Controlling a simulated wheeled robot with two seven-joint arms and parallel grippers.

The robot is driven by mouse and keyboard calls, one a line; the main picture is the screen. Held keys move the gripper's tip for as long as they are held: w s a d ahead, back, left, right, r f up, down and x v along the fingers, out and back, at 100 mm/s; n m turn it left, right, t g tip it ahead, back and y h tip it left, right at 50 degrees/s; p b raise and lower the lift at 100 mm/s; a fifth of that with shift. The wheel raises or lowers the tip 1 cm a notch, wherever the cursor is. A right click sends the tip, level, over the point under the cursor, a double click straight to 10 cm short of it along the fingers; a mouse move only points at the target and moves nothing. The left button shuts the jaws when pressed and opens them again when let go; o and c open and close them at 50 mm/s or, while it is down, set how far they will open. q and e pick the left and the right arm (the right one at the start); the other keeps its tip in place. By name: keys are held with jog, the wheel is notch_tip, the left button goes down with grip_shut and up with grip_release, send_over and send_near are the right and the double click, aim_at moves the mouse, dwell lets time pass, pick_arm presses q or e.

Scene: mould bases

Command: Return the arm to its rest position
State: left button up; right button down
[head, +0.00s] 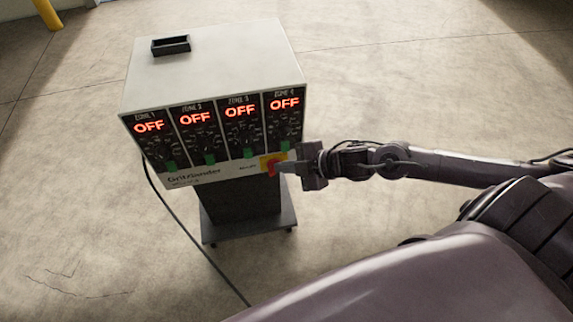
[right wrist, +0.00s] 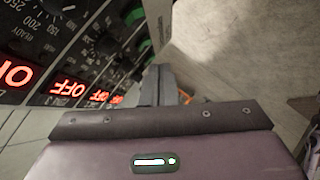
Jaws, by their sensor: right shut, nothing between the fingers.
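My right gripper (head: 284,167) is shut and empty, at the lower right front of a white control cabinet (head: 215,55). Its fingertips are by a red switch (head: 270,166) on a yellow plate; I cannot tell whether they touch it. In the right wrist view my shut fingers (right wrist: 163,85) point away from the camera, beside the panel (right wrist: 75,45). The right arm stretches in from the right edge in the head view. My left gripper is not in view.
The cabinet's four-zone panel (head: 215,128) reads OFF in red on each display, with dials and green switches below. The cabinet stands on a dark wheeled base (head: 250,228). A black cable (head: 190,235) runs over the concrete floor. A yellow post (head: 47,14) stands far left. Open floor surrounds the cabinet.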

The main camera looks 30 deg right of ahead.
jog(key=shift+s+d+r, duration=0.1)
jog(key=shift+s, duration=0.05)
dwell(0.5)
jog(key=w+d+f+m+t+h+p, duration=0.15)
jog(key=d+f+m+h, duration=0.5)
jog(key=d+f, duration=0.75)
jog(key=s+f+m+g+p, duration=0.25)
jog(key=s+f+m, duration=0.25)
jog(key=s+f, duration=0.5)
jog(key=s+a+f+m+g, duration=0.1)
jog(key=s+a+f, duration=0.3)
jog(key=s, duration=0.4)
jog(key=s+a+f+m+g, duration=0.2)
jog(key=s+a+f+g, duration=0.1)
jog(key=s+f, duration=0.4)
jog(key=s+a+f+m+g+h, duration=0.1)
jog(key=s+a+f+g, duration=0.1)
jog(key=s+a+f, duration=0.4)
jog(key=s, duration=0.5)
jog(key=shift+f+g+p, duration=0.25)
jog(key=shift+g+p, duration=0.15)
jog(key=shift+a+m, duration=0.1)
jog(key=shift+m, duration=0.15)
